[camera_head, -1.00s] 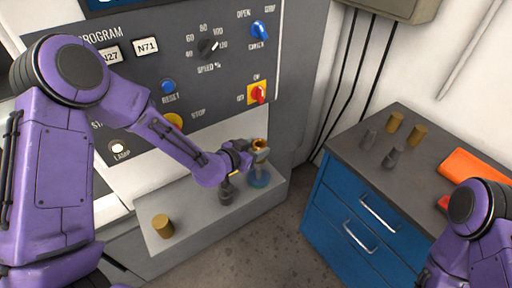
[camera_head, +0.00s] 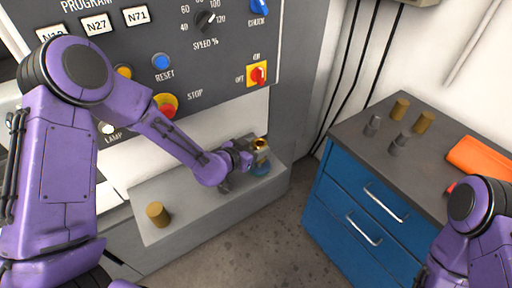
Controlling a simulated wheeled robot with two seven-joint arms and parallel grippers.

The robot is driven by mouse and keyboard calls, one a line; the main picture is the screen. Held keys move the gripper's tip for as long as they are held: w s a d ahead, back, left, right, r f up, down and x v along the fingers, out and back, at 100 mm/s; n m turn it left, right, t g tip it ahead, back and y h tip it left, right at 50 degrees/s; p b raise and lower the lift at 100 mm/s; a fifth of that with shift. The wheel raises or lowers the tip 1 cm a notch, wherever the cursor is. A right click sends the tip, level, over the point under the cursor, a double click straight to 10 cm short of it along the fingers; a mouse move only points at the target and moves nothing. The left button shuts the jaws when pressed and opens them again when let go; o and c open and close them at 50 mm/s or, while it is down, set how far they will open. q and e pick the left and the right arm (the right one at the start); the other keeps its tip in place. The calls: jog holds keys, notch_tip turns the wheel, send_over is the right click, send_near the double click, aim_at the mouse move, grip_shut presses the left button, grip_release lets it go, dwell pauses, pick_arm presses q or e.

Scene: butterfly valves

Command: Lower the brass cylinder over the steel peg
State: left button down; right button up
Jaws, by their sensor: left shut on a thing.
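My left gripper (camera_head: 246,154) is shut on a hollow brass cylinder (camera_head: 260,143), whose open top faces up. It holds the cylinder above a round blue base (camera_head: 261,169) on the grey machine ledge. The steel peg on that base is mostly hidden by the gripper and cylinder, so I cannot tell whether the cylinder is around its tip. My right arm shows at the lower right, but its gripper is out of view.
Another brass cylinder (camera_head: 158,214) stands on the ledge's left part. A dark fitting (camera_head: 225,186) sits under my left wrist. The blue cabinet (camera_head: 345,190) carries several brass and steel pieces and an orange item (camera_head: 480,158).

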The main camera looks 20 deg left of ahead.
pick_arm(q)
jog(key=shift+f+b, duration=1.4)
jog(key=shift+f, duration=0.25)
dwell(0.6)
jog(key=shift+c, duration=2.3)
grip_release()
jog(key=shift+o, duration=0.4)
jog(key=shift+s, duration=0.1)
jog(key=b+v, duration=0.1)
jog(key=v, duration=0.9)
jog(key=shift+r, duration=0.15)
jog(key=shift+s+a, duration=0.1)
jog(key=shift+s, duration=0.05)
